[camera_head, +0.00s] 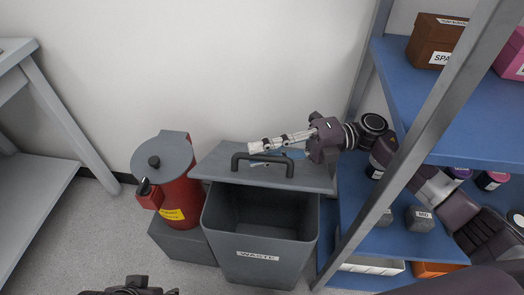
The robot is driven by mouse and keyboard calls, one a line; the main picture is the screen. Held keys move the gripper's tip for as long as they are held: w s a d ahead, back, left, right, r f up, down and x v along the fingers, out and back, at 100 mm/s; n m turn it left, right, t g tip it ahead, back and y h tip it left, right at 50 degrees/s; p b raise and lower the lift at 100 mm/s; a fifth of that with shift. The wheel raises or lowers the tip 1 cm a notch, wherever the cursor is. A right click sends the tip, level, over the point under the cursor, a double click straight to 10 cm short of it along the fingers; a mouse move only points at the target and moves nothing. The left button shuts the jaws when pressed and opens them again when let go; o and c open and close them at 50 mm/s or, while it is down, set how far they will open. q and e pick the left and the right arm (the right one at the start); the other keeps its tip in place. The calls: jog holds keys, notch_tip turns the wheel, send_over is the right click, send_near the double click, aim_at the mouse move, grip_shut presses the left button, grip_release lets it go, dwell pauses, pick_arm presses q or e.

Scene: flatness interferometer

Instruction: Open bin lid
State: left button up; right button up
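The grey waste bin (260,262), labelled WASTE, stands on the floor with its dark inside showing from the front. Its grey lid (215,168) is off the front rim, above and behind the opening. The lid's black bar handle (236,164) faces up. My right gripper (258,146) reaches in from the right, its pale fingers pointing left above the lid, just behind the handle. Whether they touch the lid or handle is unclear, as is the finger gap. My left gripper (135,288) shows only as a dark part at the bottom edge.
A red canister (182,195) with a grey top stands on a grey block (180,242), close left of the bin. A blue shelf rack (470,125) with boxes and jars stands close on the right, its metal post near the bin. A grey table (35,185) is far left.

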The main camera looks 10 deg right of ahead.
jog(key=shift+d, duration=0.1)
jog(key=d, duration=1.2)
jog(key=shift+w, duration=0.35)
jog(key=shift+a, duration=0.1)
